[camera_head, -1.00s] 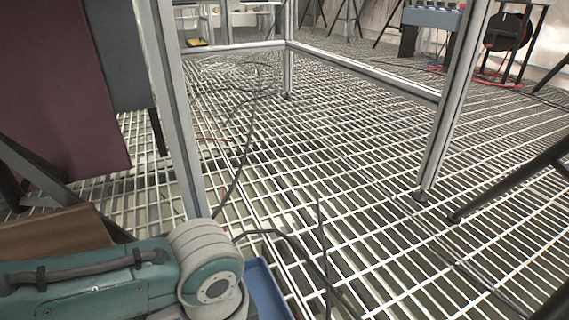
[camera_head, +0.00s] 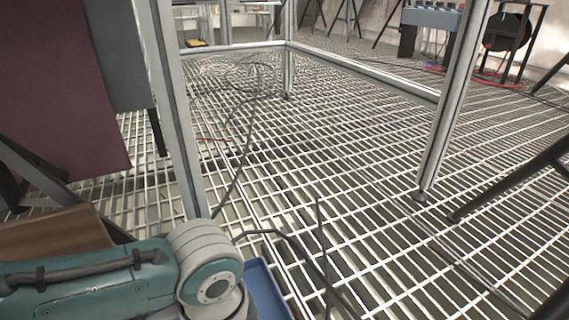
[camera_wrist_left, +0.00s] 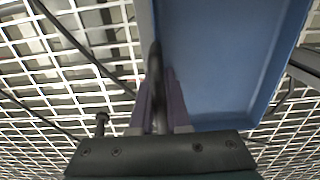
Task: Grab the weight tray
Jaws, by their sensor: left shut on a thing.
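The weight tray is a blue, shallow tray with raised rims; its floor (camera_wrist_left: 225,60) fills the upper middle and right of the left wrist view. A corner of the tray (camera_head: 266,290) shows at the bottom of the head view, partly hidden behind my left arm. In the head view the left gripper is hidden by my arm. The visible part of the tray floor looks empty. My right gripper is in neither view.
A metal frame with upright posts (camera_head: 181,110) stands just ahead on the grating floor (camera_head: 330,190). Dark cables (camera_head: 240,165) lie on the grating. A brown box (camera_head: 55,230) and a maroon panel (camera_head: 55,90) are at the left. Open grating lies to the right.

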